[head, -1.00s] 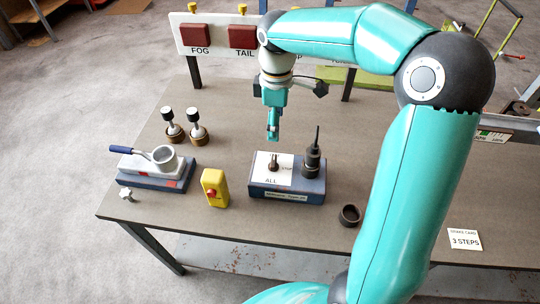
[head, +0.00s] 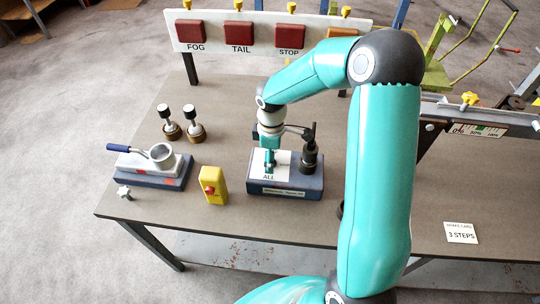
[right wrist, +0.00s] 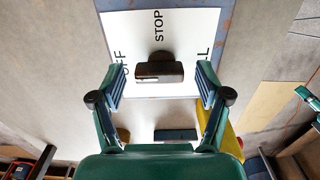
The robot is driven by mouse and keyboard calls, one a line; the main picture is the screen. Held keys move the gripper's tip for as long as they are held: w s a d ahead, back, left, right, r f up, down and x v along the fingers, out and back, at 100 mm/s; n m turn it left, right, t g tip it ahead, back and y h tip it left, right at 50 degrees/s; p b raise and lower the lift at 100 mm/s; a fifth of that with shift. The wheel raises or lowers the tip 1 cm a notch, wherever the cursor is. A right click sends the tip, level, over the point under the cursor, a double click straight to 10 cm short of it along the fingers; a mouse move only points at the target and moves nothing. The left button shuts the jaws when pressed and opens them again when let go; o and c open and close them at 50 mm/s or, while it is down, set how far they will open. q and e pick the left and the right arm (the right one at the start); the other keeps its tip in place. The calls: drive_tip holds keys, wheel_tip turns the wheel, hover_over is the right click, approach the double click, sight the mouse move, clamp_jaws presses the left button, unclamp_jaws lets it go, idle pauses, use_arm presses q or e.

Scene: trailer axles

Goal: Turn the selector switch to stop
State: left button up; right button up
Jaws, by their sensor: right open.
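The selector switch is a dark brown knob (right wrist: 158,70) on a white plate (right wrist: 185,30) lettered OFF, STOP and L, the last partly cut off by a finger. STOP reads beyond the knob; which word the knob points at I cannot tell. The plate sits on a blue-grey box (head: 312,185) on the table, where ALL shows in the head view. My right gripper (head: 270,164) is low over the plate, pointing down, and hides the knob there. In the right wrist view its open fingers (right wrist: 160,80) stand either side of the knob, apart from it. My left gripper is not in view.
A black post (head: 309,155) stands on the box's right side, close to my right gripper. A yellow box with a red knob (head: 213,186) stands left. A blue-handled device (head: 150,170) and two dark-topped posts (head: 181,125) are farther left.

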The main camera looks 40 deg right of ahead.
drive_tip(key=c, duration=1)
drive_tip(key=shift+a, duration=0.3)
drive_tip(key=shift+c, duration=0.8)
drive_tip(key=shift+d, duration=0.25)
drive_tip(key=shift+f+m+b, duration=0.2)
drive_tip(key=shift+m+b, duration=1.25)
drive_tip(key=shift+m, duration=0.15)
drive_tip(key=m+b, duration=0.3)
drive_tip(key=m, duration=0.2)
drive_tip(key=shift+s, duration=0.1)
drive_tip(key=m+b, duration=0.2)
drive_tip(key=m, duration=0.2)
drive_tip(key=shift+m+b, duration=0.35)
drive_tip(key=shift+m, duration=0.05)
drive_tip(key=m+b, duration=0.1)
drive_tip(key=m, duration=0.3)
drive_tip(key=shift+s+r+m+b, duration=0.1)
drive_tip(key=shift+r+m+b, duration=0.05)
drive_tip(key=shift+m+b, duration=0.25)
